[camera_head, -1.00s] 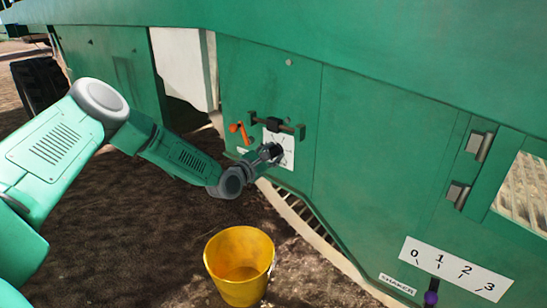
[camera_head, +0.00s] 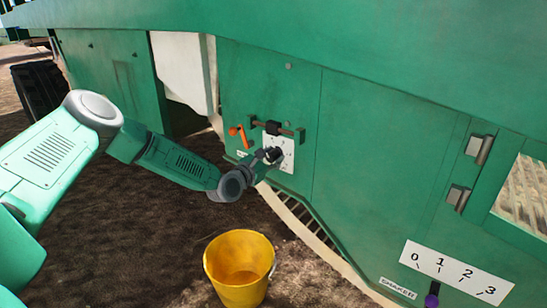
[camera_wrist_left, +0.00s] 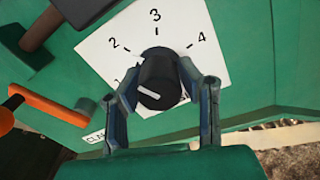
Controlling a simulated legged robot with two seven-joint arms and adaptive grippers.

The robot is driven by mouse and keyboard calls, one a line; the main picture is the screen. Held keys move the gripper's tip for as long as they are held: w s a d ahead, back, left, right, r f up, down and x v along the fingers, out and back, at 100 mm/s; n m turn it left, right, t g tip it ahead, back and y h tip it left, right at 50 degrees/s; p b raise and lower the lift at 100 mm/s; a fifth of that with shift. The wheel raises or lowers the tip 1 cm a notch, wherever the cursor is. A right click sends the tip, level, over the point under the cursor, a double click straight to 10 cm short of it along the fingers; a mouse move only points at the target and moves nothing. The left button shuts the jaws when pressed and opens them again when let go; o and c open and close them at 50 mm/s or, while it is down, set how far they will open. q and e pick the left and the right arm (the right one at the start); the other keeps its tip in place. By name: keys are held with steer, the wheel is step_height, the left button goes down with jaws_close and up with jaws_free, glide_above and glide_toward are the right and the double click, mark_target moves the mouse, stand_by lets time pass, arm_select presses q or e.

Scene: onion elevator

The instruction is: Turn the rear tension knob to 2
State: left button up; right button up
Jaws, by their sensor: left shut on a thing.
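The rear tension knob (camera_wrist_left: 157,80) is a black round knob with a white pointer line, on a white dial plate (camera_wrist_left: 100,48) marked with numbers. In the left wrist view, 2, 3 and 4 read clearly; the 1 is partly hidden by the left finger. The pointer line faces left, roughly toward the 1. My left gripper (camera_wrist_left: 158,84) is shut on the knob, one finger on each side. In the head view, my left gripper (camera_head: 268,157) is at the white plate (camera_head: 285,150) on the green machine. My right gripper is out of view.
An orange handle (camera_head: 237,131) and a dark bracket (camera_head: 277,128) sit beside and above the plate. A yellow bucket (camera_head: 239,265) stands on the soil below. A shaker scale (camera_head: 456,272) with a purple-knobbed lever (camera_head: 431,300) is at lower right.

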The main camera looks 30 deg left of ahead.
arm_select(q)
steer(key=o, duration=1.1)
steer(key=shift+s+a+f, duration=0.1)
steer(key=shift+s+f, duration=0.1)
steer(key=shift+f, duration=0.3)
steer(key=shift+o, duration=0.2)
steer(key=shift+w+r, duration=0.1)
steer(key=shift+r, duration=0.1)
steer(key=shift+s, duration=0.35)
steer(key=s+a, duration=0.1)
steer(key=s, duration=1)
steer(key=shift+s, duration=0.1)
